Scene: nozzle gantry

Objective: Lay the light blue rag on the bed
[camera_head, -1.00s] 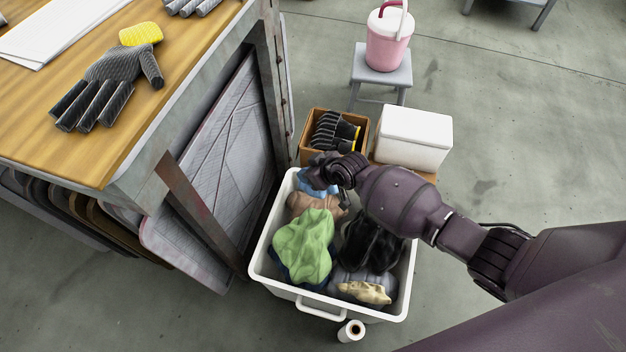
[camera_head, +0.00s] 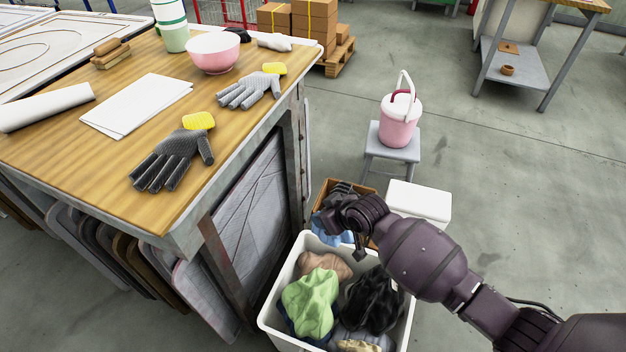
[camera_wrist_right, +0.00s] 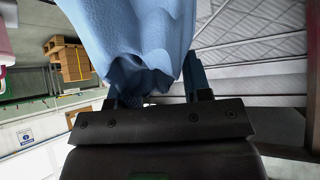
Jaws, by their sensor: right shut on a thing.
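The light blue rag (camera_head: 330,236) hangs from my right gripper (camera_head: 338,214) just above the back rim of the white bin in the head view. In the right wrist view the rag (camera_wrist_right: 135,45) is bunched between the two fingers of the right gripper (camera_wrist_right: 152,90), which is shut on it. A flat pale surface with a curved line on it (camera_head: 40,58), at the far left beyond the wooden table, may be the bed; I cannot tell for sure. My left gripper is not in view.
The white bin (camera_head: 268,322) holds green, brown, black and other rags. The wooden table (camera_head: 95,165) at left carries gloves, paper, a pink bowl (camera_head: 214,54) and a cup. A pink bucket (camera_head: 398,120) on a stool and a white box (camera_head: 420,202) stand behind the bin.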

